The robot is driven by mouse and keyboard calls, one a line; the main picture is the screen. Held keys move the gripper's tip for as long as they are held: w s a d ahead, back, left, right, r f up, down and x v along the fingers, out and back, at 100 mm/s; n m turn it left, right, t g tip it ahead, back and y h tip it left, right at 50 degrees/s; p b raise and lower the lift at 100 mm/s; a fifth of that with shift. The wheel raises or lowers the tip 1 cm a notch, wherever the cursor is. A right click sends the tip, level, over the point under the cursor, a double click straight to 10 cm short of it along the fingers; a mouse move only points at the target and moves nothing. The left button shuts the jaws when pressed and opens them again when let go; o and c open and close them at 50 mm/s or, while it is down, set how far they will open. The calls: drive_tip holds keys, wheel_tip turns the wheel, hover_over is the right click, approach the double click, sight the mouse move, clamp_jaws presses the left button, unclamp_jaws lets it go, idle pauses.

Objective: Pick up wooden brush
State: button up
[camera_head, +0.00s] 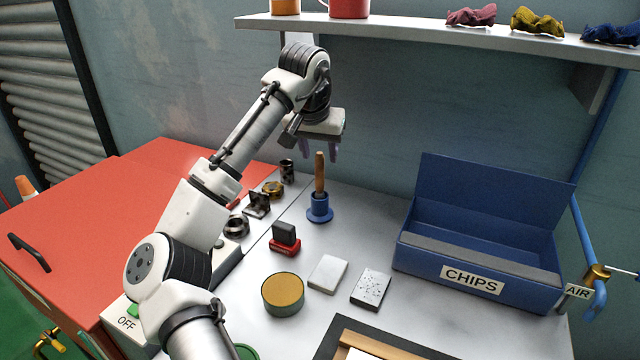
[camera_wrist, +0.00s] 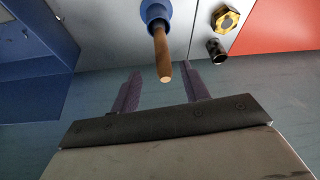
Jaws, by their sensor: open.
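The wooden brush (camera_head: 319,172) stands upright in a blue holder (camera_head: 320,209) on the light cart top, its bristle end hidden in the holder. In the wrist view the brush handle (camera_wrist: 162,52) points toward me from the blue holder (camera_wrist: 156,12), its tip appearing between the fingertips. My gripper (camera_head: 321,150) is open and empty, above and behind the handle in the head view. In the wrist view my gripper (camera_wrist: 162,78) shows two purple-grey fingers apart, with no visible contact on the handle.
A blue CHIPS bin (camera_head: 473,281) stands at right. A red block (camera_head: 285,241), a round tin (camera_head: 283,293) and pale blocks (camera_head: 327,274) lie in front. Small metal parts (camera_head: 257,204) line the left. A shelf (camera_head: 440,38) hangs above.

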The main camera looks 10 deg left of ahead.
sight(321, 170)
drive_tip(key=shift+a+p+x, duration=0.2)
drive_tip(key=shift+p+x, duration=0.6)
drive_tip(key=shift+x, duration=2.8)
drive_tip(key=shift+c, duration=0.5)
clamp_jaws()
